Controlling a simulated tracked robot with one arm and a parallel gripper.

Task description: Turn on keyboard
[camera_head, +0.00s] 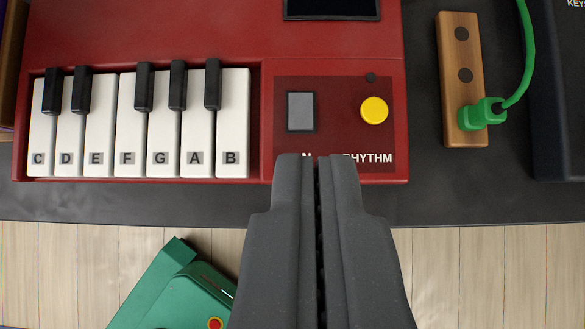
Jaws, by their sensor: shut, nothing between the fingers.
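The red keyboard (150,40) lies on a dark table, with white keys (130,130) lettered C to B and black keys at its left. On its right is a dark red panel with a grey rectangular switch (301,111) and a round yellow button (374,110). A small dark dot (371,77) sits above the yellow button. The label under the yellow button reads RHYTHM; the label under the grey switch is mostly hidden by my gripper. My gripper (316,158) is shut and empty, its tips overlapping the panel's lower edge in view, below and between the two controls.
A wooden socket strip (461,60) with a green plug (482,114) and cable stands right of the keyboard. A dark case (560,100) is at the far right. A green object (180,290) lies below the table edge, over the wooden floor (480,275).

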